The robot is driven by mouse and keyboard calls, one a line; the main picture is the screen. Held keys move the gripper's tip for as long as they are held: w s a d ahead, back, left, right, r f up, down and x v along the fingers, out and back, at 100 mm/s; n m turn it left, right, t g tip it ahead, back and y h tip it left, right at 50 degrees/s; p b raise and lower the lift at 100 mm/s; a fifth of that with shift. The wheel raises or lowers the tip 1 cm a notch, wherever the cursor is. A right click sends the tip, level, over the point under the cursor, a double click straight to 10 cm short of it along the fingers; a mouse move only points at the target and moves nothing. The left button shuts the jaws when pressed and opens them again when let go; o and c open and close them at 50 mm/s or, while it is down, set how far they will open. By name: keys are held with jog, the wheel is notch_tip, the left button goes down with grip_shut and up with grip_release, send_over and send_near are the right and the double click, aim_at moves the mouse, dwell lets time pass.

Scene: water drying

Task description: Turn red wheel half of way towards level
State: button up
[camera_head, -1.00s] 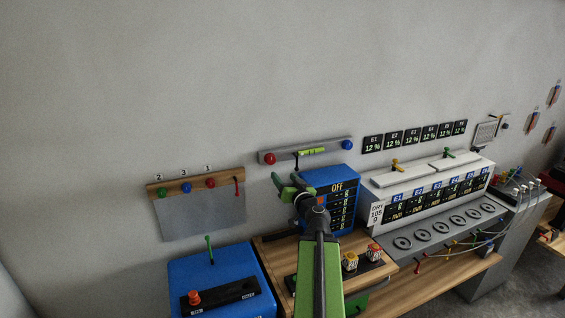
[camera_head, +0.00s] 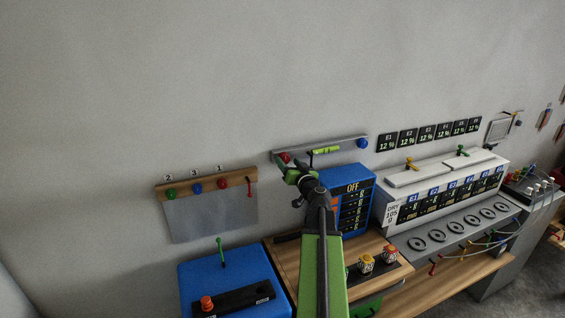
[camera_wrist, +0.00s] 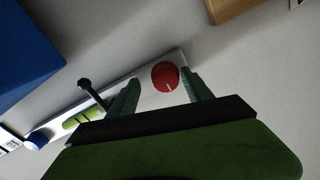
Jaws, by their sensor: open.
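The red wheel (camera_wrist: 165,76) is a round knob with a pale mark, at one end of a grey wall bar (camera_head: 330,149). In the head view the red wheel (camera_head: 285,158) shows at the bar's left end, just above my gripper (camera_head: 285,168). In the wrist view my gripper (camera_wrist: 160,96) is open, with one green finger on each side of the wheel. I cannot tell whether the fingers touch it. A yellow-green level vial (camera_head: 326,151) sits mid-bar, and it also shows in the wrist view (camera_wrist: 82,119).
A blue knob (camera_head: 362,143) is at the bar's right end. A dark lever (camera_wrist: 85,84) sticks out beside the vial. A blue box marked OFF (camera_head: 352,188) stands below the bar. A wooden rack with coloured knobs (camera_head: 205,184) hangs to the left.

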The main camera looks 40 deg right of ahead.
jog(key=shift+w+a, duration=0.2)
jog(key=shift+a, duration=0.15)
jog(key=c, duration=0.8)
grip_shut()
jog(key=shift+w+d+r, duration=0.1)
jog(key=shift+w+d, duration=0.05)
jog(key=shift+d, duration=0.15)
jog(key=shift+a, duration=0.2)
jog(key=shift+f+m, duration=0.2)
jog(key=shift+m, duration=0.2)
jog(key=m, duration=0.4)
jog(key=shift+a, duration=0.1)
jog(key=m, duration=0.4)
jog(key=shift+r+m, duration=0.15)
jog(key=shift+m, duration=0.15)
jog(key=m, duration=0.5)
jog(key=shift+a+r, duration=0.1)
jog(key=m, duration=0.5)
jog(key=shift+r+p, duration=0.1)
jog(key=shift+p, duration=0.2)
